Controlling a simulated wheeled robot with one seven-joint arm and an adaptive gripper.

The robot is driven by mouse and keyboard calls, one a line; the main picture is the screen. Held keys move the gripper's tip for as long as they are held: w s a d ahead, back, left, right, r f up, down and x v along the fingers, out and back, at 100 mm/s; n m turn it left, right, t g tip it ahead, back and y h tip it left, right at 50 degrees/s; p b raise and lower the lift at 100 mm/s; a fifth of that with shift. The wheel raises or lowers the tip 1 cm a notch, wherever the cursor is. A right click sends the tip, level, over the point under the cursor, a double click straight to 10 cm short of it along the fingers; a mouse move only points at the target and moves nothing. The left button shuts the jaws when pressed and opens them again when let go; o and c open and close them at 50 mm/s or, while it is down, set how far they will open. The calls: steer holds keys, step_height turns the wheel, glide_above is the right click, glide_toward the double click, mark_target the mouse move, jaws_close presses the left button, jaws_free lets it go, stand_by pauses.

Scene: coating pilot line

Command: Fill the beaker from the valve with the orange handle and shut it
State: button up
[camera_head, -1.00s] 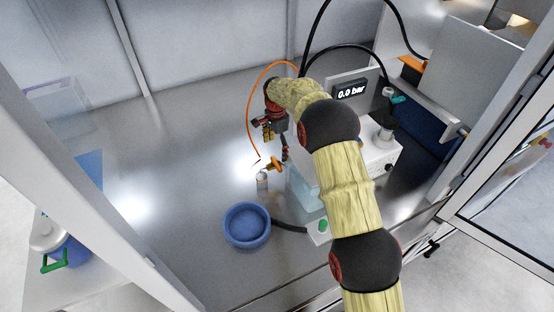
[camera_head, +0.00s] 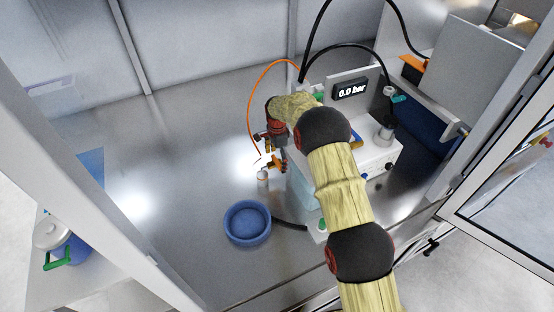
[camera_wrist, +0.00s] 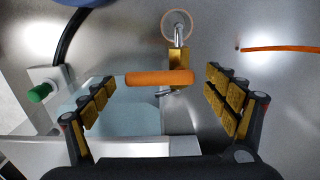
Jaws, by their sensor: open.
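The orange handle (camera_wrist: 160,77) is a bar lying crosswise in the wrist view, on a brass valve (camera_wrist: 179,58). In the head view the handle (camera_head: 275,163) is small and partly covered by my gripper. The beaker (camera_head: 262,180) stands on the metal floor below the valve outlet. Its round rim (camera_wrist: 163,25) shows at the top of the wrist view, around the spout. Its fill level cannot be made out. My gripper (camera_wrist: 160,84) is open, with one finger on each side of the handle and visible gaps to both. It also shows in the head view (camera_head: 276,150).
A blue bowl (camera_head: 247,236) stands in front of the beaker, with a black hose near it. A white box with a 0.0 bar display (camera_head: 351,90) lies right of the valve. A green knob (camera_wrist: 40,93) sits left in the wrist view. Free metal floor lies left.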

steer(key=shift+c, duration=0.7)
steer(key=c, duration=1.5)
steer(key=shift+c, duration=0.3)
steer(key=m+b, duration=0.2)
steer(key=shift+a+f+m, duration=0.1)
steer(key=shift+a+m, duration=0.25)
steer(key=shift+m, duration=0.05)
steer(key=m, duration=0.2)
steer(key=shift+s+a+m+b, duration=0.1)
steer(key=shift+a+m+b, duration=0.25)
steer(key=shift+m+b, duration=0.05)
steer(key=o, duration=1.7)
